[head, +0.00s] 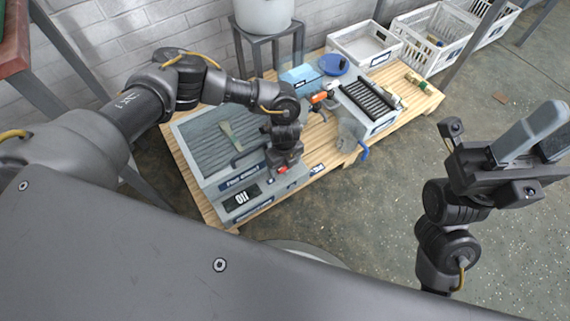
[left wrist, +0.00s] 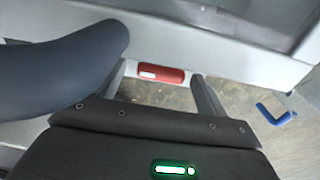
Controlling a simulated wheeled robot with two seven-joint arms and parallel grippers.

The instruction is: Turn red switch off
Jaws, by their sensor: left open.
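The red switch (left wrist: 160,74) is a red rocker with a white mark at one end, set in the pale front of the press; a bit of red also shows in the head view (head: 282,170). My left gripper (head: 284,165) points down at the press's front right. It is open, with one finger (left wrist: 207,98) on each side of the switch in the left wrist view; contact cannot be told. My right gripper (head: 535,138) is raised at the right, apart from everything.
A large dark curved part (left wrist: 60,75) lies close at the left in the wrist view. A blue hooked handle (head: 363,152) sticks out right of the press. A roller unit (head: 368,103), blue box (head: 300,77) and white crates (head: 435,40) stand behind.

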